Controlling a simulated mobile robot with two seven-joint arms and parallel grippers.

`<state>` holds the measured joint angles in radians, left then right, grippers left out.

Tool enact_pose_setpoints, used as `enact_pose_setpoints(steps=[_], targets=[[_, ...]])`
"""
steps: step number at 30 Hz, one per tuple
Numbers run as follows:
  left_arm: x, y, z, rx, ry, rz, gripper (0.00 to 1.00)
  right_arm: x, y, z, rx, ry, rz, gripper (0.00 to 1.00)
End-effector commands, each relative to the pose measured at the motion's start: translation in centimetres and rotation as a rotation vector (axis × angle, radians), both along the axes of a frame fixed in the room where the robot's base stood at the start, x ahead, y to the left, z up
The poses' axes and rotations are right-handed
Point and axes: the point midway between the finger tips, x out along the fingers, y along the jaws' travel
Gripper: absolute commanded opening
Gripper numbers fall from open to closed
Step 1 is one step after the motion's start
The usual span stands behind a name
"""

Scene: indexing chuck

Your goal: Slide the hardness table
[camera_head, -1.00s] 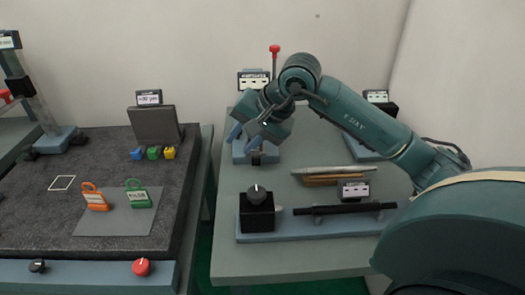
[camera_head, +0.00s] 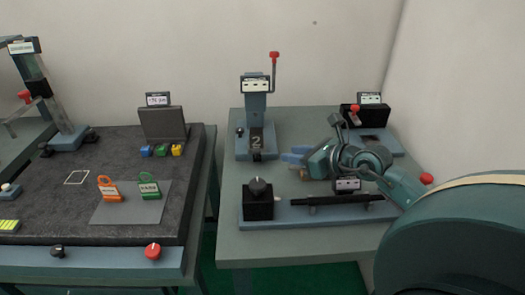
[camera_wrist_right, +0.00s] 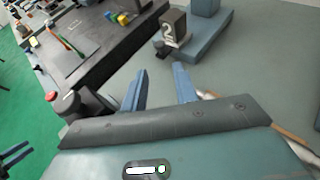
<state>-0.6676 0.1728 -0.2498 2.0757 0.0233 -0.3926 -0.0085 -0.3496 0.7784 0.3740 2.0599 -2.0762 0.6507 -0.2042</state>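The hardness tester (camera_head: 256,105), a blue-grey column with a red-knobbed lever, stands at the back of the right table. At its foot is a dark block marked 2 (camera_head: 257,139); the block also shows in the right wrist view (camera_wrist_right: 173,27). I cannot tell where the sliding table ends and the block begins. My right gripper (camera_head: 292,157) is right of the block and apart from it, its blue fingers pointing left. In the right wrist view its fingers (camera_wrist_right: 161,86) are spread with nothing between them.
A black knob box (camera_head: 258,206) and a dark bar (camera_head: 337,199) sit on a blue base in front. A black device (camera_head: 364,116) stands at the back right. The left bench (camera_head: 60,215) holds tags and coloured blocks, with a gap between the benches.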

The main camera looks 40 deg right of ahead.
Motion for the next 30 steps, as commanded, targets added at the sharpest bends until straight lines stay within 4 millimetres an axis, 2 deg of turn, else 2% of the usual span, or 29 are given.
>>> enact_pose_setpoints(steps=[12,18,24,30], targets=[[0.1,0.1,0.5,0.001,0.004,0.007,0.36,6.7,1.6,-2.6,0.000,0.000,0.001,0.29],[0.0,0.2,0.4,0.003,0.009,0.010,0.36,9.3,2.3,-3.8,-0.001,0.000,0.001,0.29],[-0.1,0.3,0.2,0.005,0.014,0.011,0.36,10.5,2.6,-4.4,-0.004,0.000,0.004,0.29],[-0.1,0.3,0.2,0.004,0.015,0.012,0.36,10.6,2.7,-4.5,-0.004,0.002,0.004,0.29]])
